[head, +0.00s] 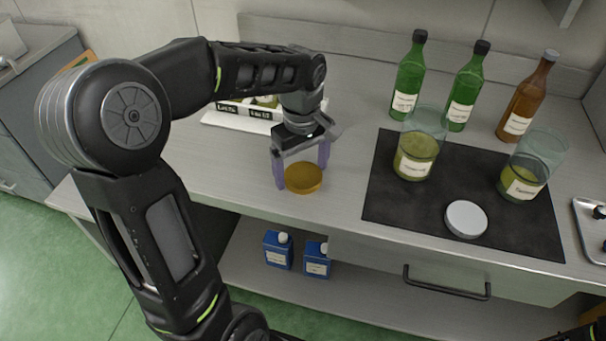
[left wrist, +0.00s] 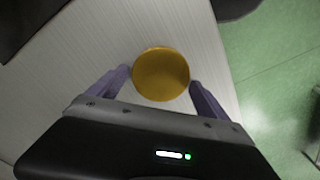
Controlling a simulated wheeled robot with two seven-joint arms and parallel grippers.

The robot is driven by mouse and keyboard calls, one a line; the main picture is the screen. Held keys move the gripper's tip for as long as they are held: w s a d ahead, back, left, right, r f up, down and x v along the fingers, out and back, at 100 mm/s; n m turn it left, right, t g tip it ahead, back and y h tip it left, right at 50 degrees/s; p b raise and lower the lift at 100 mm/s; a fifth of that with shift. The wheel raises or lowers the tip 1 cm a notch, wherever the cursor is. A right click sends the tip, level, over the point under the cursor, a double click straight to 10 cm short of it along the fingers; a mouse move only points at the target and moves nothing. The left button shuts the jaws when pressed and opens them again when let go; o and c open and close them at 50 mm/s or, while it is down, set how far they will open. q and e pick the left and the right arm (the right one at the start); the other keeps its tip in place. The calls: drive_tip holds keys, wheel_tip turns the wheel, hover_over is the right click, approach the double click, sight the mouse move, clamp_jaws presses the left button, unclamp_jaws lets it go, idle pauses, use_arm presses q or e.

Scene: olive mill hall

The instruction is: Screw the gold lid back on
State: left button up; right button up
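The gold lid (head: 303,178) is near the front edge of the worktop, left of the dark mat. My left gripper (head: 302,172) points down with its purple fingers on either side of the lid and appears shut on it. In the left wrist view the lid (left wrist: 161,74) sits centred between the fingertips, with no clear gap. I cannot tell whether it touches the worktop. Two glass jars with yellow-green contents, a left one (head: 416,150) and a right one (head: 528,177), stand upright on the mat without lids. My right gripper is not in view.
A white lid (head: 466,219) lies on the dark mat (head: 400,211) in front of the jars. Two green bottles (head: 409,80) (head: 467,90) and a brown bottle (head: 526,100) stand behind. A metal tray (head: 590,240) is at right. Blue containers (head: 278,252) sit on the lower shelf.

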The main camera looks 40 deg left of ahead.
sight(302, 173)
use_arm(q)
drive_tip(key=c, duration=1.2)
drive_tip(key=shift+r, duration=5)
drive_tip(key=shift+c, duration=0.2)
